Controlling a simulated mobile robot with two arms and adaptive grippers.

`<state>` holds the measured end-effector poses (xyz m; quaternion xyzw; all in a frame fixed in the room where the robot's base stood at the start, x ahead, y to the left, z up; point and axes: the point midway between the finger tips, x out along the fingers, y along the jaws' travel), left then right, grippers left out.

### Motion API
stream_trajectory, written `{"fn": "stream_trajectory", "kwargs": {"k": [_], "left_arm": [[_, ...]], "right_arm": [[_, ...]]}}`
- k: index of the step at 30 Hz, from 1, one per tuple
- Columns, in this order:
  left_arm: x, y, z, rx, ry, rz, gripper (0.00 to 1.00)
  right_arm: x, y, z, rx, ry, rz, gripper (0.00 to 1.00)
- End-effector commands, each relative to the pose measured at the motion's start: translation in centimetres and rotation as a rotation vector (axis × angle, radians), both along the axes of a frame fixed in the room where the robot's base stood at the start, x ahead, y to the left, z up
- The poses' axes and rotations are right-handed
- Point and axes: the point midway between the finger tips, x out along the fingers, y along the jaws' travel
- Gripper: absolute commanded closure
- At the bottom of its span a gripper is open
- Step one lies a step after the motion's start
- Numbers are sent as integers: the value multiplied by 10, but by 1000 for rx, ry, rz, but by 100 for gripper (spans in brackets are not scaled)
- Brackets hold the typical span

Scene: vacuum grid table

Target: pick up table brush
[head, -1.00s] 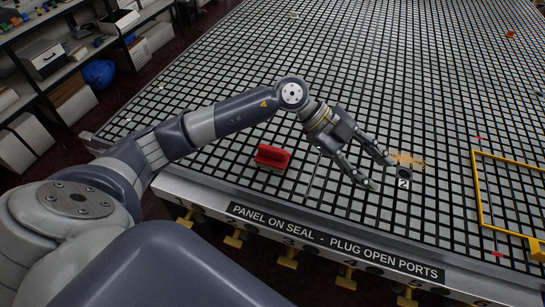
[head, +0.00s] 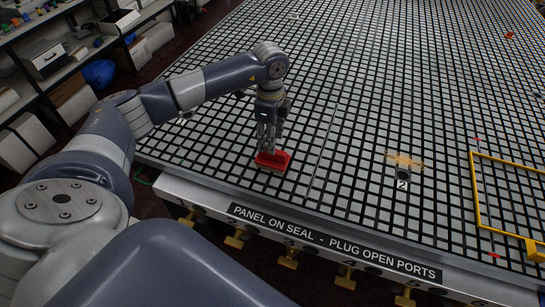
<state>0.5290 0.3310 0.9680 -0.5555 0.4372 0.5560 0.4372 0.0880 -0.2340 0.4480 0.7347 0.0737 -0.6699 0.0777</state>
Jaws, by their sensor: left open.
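The table brush (head: 273,161) is a small red block with a handle on top and a pale underside, lying on the grid table near its front edge. My left gripper (head: 268,147) points straight down over it, with its fingers at the brush's handle. The fingers are open; whether they touch the handle cannot be told. They hide part of the brush's top. My right gripper is not in view.
The grid table (head: 350,110) is mostly clear. To the right lie a patch of tan debris (head: 404,160), a dark round port (head: 403,174) marked 2 and a yellow frame (head: 480,200). Shelves (head: 45,60) with boxes stand at the left.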

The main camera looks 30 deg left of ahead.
Motion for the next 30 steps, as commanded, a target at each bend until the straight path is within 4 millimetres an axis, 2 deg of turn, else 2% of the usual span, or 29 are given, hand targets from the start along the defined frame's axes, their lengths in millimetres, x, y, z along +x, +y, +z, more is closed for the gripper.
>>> {"fn": "stream_trajectory", "kwargs": {"k": [7,12,20,25,26,30], "left_arm": [[-2,-8,-29,-1,5,-2,58],[-1,-7,-49,-2,1,-1,58],[0,-7,-53,-3,-2,-2,58],[0,-7,-52,-3,-2,-2,97],[0,-7,-52,-3,-2,-2,100],[0,-7,-52,-2,-3,-2,100]], "right_arm": [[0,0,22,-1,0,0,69],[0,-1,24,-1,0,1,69],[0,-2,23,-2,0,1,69],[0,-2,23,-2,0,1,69],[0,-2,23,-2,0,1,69],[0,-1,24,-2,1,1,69]]}}
